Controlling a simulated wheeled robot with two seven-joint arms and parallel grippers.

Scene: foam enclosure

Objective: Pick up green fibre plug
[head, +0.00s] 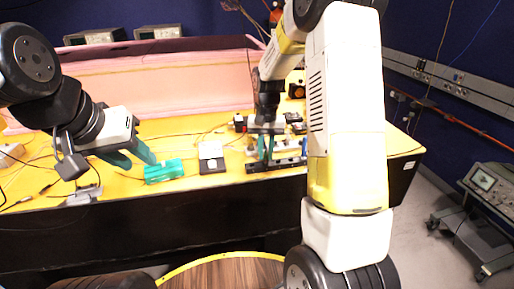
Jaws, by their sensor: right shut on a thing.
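My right gripper (266,148) points down at the black rail (275,165) on the yellow table. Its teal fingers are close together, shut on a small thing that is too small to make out. I cannot pick out the green fibre plug by itself; the teal fingers and the distance make it hard to tell. My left gripper (134,157) is over the left part of the table, its two teal fingers apart, with nothing seen between them. A teal-green block (164,171) lies on the table just right of the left fingers.
A white and black device (211,157) stands between the grippers. Small parts and thin cables lie around the rail and on the left side. A pink foam wall (160,85) closes the back. An instrument cart (485,190) stands off the table at the right.

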